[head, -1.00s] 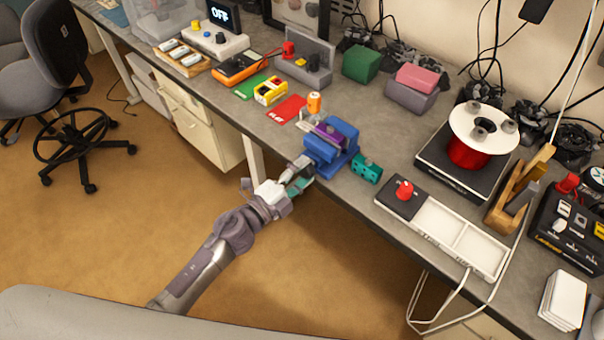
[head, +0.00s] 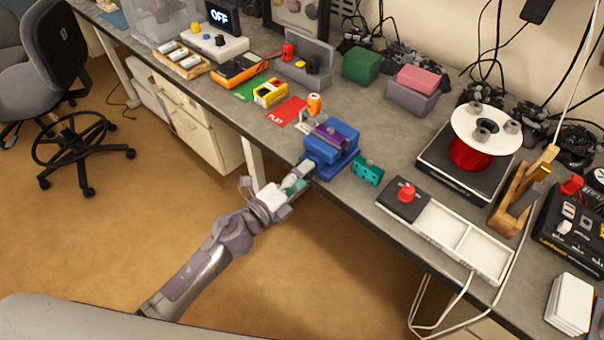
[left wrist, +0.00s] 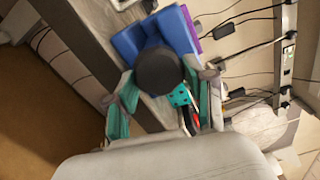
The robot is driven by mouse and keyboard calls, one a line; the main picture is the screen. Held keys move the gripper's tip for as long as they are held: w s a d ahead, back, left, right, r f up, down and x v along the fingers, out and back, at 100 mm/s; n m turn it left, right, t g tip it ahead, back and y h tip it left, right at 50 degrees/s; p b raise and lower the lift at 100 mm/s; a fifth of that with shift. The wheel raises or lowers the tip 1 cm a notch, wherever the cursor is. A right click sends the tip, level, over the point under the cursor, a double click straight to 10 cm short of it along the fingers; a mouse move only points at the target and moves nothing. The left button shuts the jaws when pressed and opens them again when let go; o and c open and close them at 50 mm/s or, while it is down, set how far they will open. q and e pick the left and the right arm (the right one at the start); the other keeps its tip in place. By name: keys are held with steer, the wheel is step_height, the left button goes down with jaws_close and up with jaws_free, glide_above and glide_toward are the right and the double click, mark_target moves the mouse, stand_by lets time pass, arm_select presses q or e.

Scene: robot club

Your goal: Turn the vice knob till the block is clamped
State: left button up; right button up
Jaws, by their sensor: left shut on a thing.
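The blue vice (head: 343,152) stands at the front edge of the bench, with a purple block (head: 328,135) between its jaws. I cannot tell whether the jaws touch both sides of the block. The round dark knob (left wrist: 158,71) faces the camera in the left wrist view. My left gripper (head: 298,181) is at the vice's front, shut on the knob. In the left wrist view its teal-padded fingers (left wrist: 162,95) lie on either side of the knob. My right gripper is not in view.
A teal block with holes (head: 367,172) stands just right of the vice, close to my left gripper. An orange spool (head: 314,104) and a red card (head: 287,111) lie behind and left.

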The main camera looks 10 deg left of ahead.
arm_select(q)
steer(key=shift+f, duration=0.15)
stand_by(0.7)
steer(key=o, duration=1.1)
steer(key=shift+s, duration=0.15)
steer(key=v, duration=1.2)
